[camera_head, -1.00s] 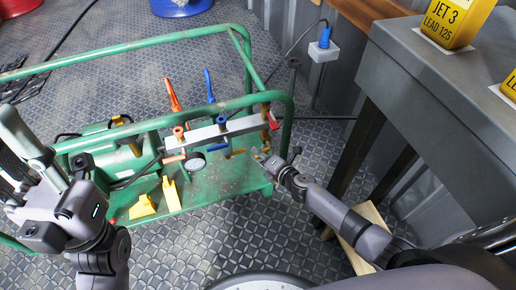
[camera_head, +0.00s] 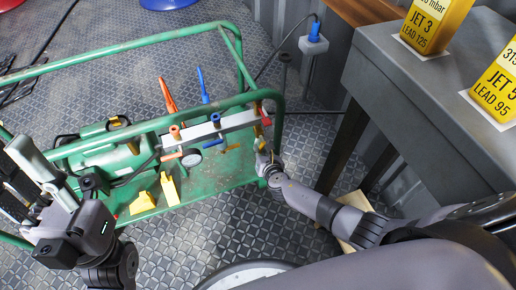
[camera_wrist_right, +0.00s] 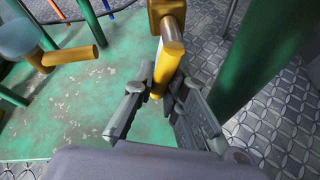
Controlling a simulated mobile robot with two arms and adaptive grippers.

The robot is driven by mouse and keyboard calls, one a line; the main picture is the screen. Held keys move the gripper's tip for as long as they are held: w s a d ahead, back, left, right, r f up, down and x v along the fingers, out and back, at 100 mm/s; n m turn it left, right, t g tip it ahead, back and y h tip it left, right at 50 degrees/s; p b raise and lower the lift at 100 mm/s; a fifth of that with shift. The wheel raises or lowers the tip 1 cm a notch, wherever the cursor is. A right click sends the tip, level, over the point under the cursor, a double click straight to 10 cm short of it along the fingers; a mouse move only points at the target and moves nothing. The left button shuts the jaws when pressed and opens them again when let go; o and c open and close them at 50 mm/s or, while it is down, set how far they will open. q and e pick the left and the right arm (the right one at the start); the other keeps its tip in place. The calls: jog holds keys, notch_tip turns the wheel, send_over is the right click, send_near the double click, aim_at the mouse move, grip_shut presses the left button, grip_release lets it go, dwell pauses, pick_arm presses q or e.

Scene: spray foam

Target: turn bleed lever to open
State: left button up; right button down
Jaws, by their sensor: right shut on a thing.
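The yellow bleed lever (camera_wrist_right: 168,68) hangs from a brass-coloured fitting (camera_wrist_right: 168,14) in the right wrist view. My right gripper (camera_wrist_right: 158,98) has its fingers on either side of the lever and is shut on it. In the head view, my right gripper (camera_head: 262,154) is at the right end of the grey manifold bar (camera_head: 205,131), where the lever itself is mostly hidden. My left gripper (camera_head: 32,172) is in the air at the left of the green frame, away from the manifold; its finger opening is unclear.
The green tubular frame (camera_head: 150,123) surrounds the manifold, and one green post (camera_wrist_right: 240,65) stands close to the right of my right gripper. A grey table (camera_head: 430,75) stands at right.

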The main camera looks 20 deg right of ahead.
jog(key=shift+d+n+h, duration=0.35)
jog(key=shift+n+h, duration=0.05)
jog(key=shift+n, duration=0.1)
dwell(0.3)
jog(key=c, duration=1.6)
grip_release()
jog(key=shift+f, duration=0.1)
jog(key=v, duration=0.8)
jog(key=shift+a, duration=0.15)
